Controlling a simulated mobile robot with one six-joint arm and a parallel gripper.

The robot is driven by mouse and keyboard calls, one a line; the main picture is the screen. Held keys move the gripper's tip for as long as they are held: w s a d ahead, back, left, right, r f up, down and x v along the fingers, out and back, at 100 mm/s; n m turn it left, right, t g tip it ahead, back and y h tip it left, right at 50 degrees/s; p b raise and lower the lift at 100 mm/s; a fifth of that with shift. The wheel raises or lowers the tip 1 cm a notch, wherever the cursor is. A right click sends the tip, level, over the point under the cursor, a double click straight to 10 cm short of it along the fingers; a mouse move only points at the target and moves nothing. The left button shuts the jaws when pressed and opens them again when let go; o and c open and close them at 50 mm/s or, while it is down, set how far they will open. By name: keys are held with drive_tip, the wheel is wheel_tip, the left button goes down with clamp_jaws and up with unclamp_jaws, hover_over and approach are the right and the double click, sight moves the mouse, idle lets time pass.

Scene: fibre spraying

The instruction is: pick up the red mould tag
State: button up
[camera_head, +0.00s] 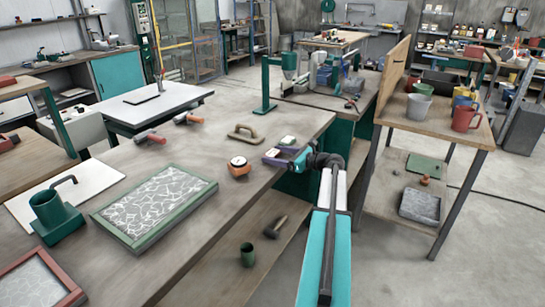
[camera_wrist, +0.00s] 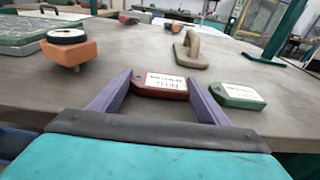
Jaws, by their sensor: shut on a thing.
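The red mould tag (camera_wrist: 160,86), a flat block with a white lettered label, is between the two purple fingers of my gripper (camera_wrist: 156,92) in the wrist view. The fingers are shut on its sides. It is at the worktable top, and I cannot tell whether it touches the surface. In the head view my gripper (camera_head: 277,157) is at the table's right edge, and the tag is small and partly hidden there. A green tag (camera_wrist: 237,96) with a white label lies just right of my gripper in the wrist view; it also shows in the head view (camera_head: 288,141).
An orange tool with a round top (camera_head: 239,167) and a wooden float (camera_head: 244,133) stand near my gripper on the worktable (camera_head: 175,240). A green-framed tray (camera_head: 155,203) lies further left. A side table (camera_head: 440,118) with cups stands at the right.

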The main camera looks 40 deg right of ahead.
sight(276, 155)
drive_tip(key=shift+r, duration=0.2)
drive_tip(key=shift+r, duration=1.35)
drive_tip(key=shift+s+a+r+b, duration=0.15)
drive_tip(key=shift+r+b, duration=0.1)
drive_tip(key=shift+b, duration=0.05)
drive_tip(key=s+a+r+b, duration=0.1)
drive_tip(key=s+a, duration=0.8)
drive_tip(key=s, duration=0.3)
drive_tip(key=shift+s+r, duration=0.2)
drive_tip(key=shift+s, duration=0.2)
drive_tip(key=shift+r, duration=0.2)
